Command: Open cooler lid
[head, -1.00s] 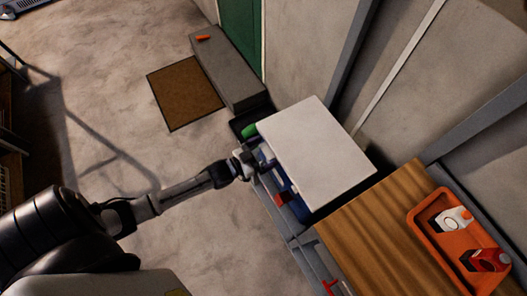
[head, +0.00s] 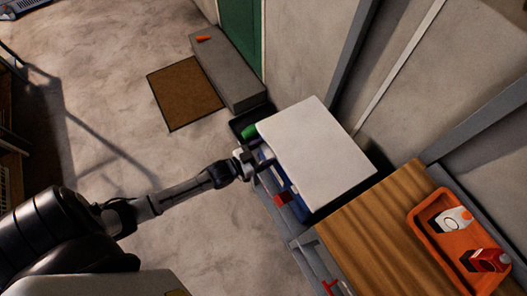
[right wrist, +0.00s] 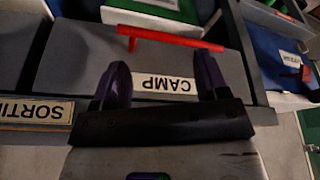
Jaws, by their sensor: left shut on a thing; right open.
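The cooler's white lid (head: 318,155) shows from above in the head view, beside the wooden worktop. A blue body (head: 283,178) with a red part (head: 284,199) shows below its left edge. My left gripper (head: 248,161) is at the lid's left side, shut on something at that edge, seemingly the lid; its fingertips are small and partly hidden. In the right wrist view my right gripper (right wrist: 160,80) is open, its dark fingers apart in front of a grey drawer front (right wrist: 165,65) labelled CAMP with a red handle (right wrist: 165,39). Nothing is between the fingers.
A green item (head: 249,131) lies behind the gripper. The wall is close on the right. Open floor lies left.

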